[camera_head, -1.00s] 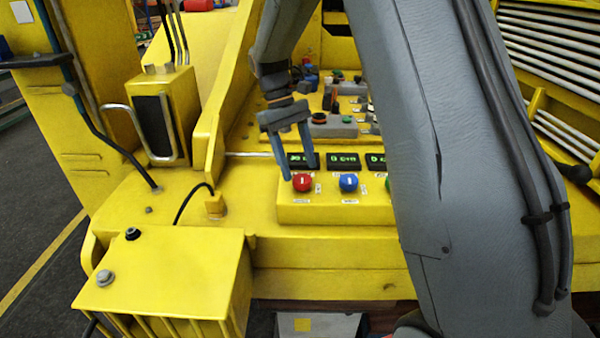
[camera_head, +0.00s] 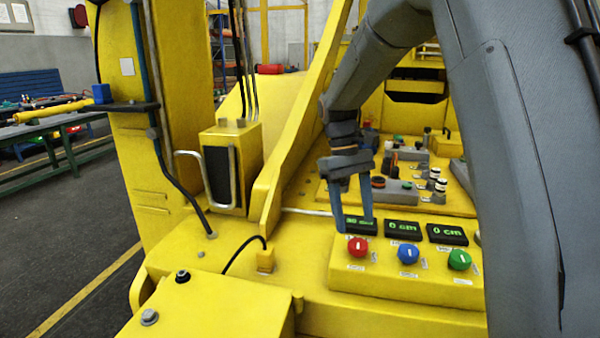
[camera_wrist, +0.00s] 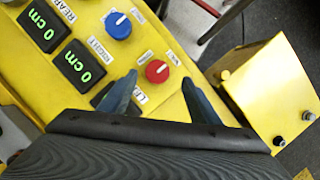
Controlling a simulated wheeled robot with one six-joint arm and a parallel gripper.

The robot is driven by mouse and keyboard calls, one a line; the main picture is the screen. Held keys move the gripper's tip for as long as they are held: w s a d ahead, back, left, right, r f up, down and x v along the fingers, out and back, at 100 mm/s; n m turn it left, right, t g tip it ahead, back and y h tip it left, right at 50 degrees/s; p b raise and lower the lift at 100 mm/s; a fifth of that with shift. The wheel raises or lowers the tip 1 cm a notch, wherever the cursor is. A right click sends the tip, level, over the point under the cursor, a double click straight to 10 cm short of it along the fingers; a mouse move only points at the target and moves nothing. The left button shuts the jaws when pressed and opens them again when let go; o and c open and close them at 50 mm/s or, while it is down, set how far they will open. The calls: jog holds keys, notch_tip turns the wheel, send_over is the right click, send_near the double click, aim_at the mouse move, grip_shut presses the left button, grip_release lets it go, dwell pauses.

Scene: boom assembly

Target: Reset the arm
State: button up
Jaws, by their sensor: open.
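My gripper (camera_head: 354,214) hangs from my grey arm over the yellow control panel (camera_head: 400,284). Its two blue-grey fingers are apart, with nothing held between them. The fingertips are close above and behind the red knob (camera_head: 358,246). In the wrist view, the open fingers (camera_wrist: 163,95) lie on either side of the red knob (camera_wrist: 157,71), which shows beyond and between them. I cannot tell whether they touch anything. The blue knob (camera_head: 408,254) and green knob (camera_head: 459,260) sit to the right. Small displays (camera_head: 403,228) stand behind the knobs; the leftmost is partly covered by my gripper.
A yellow box with a handle (camera_head: 231,165) and a slanted yellow beam (camera_head: 300,135) stand left of my arm. Another panel with several switches (camera_head: 400,185) lies behind. A yellow block (camera_head: 220,308) is in front left. A workbench (camera_head: 50,130) stands far left.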

jog(key=s+f+m+t, duration=0.2)
jog(key=s+f, duration=0.2)
jog(key=s, duration=0.5)
jog(key=s+d+f+m+t+y, duration=0.1)
jog(key=s+f+m+t, duration=0.1)
jog(key=s+f, duration=0.3)
jog(key=s, duration=0.4)
jog(key=shift+d+m+t+y, duration=0.15)
jog(key=shift+m+t+y, duration=0.15)
jog(key=shift+m+t, duration=0.1)
jog(key=shift+s, duration=0.1)
